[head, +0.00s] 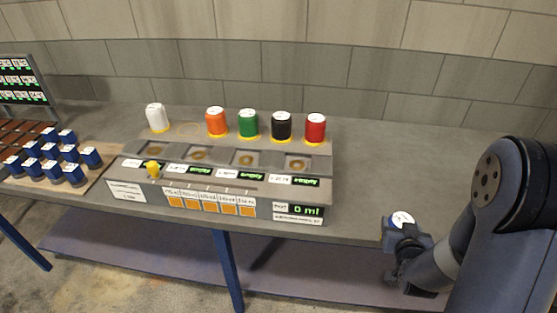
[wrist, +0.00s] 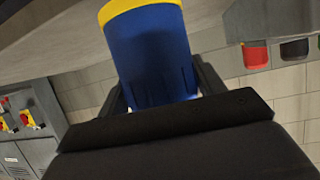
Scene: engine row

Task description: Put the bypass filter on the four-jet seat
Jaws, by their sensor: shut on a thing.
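My gripper (head: 404,250) is shut on a blue filter with a white top (head: 401,219), held off the right part of the bench front. In the wrist view the blue filter (wrist: 155,58) with its yellow rim stands between the two fingers. The rig on the bench has a row of recessed seats, with ring-like marks: far left seat (head: 155,150), second seat (head: 200,155), third seat (head: 246,160) and right seat (head: 297,164). All show empty. Their labels are too small to read, so I cannot tell which is the four-jet seat.
Behind the seats stand white (head: 155,117), orange (head: 216,121), green (head: 248,123), black (head: 281,126) and red (head: 315,127) filters, with an empty ring (head: 188,129) among them. A yellow knob (head: 153,170) and a "0 ml" display (head: 305,211) are in front. Bench right is clear.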

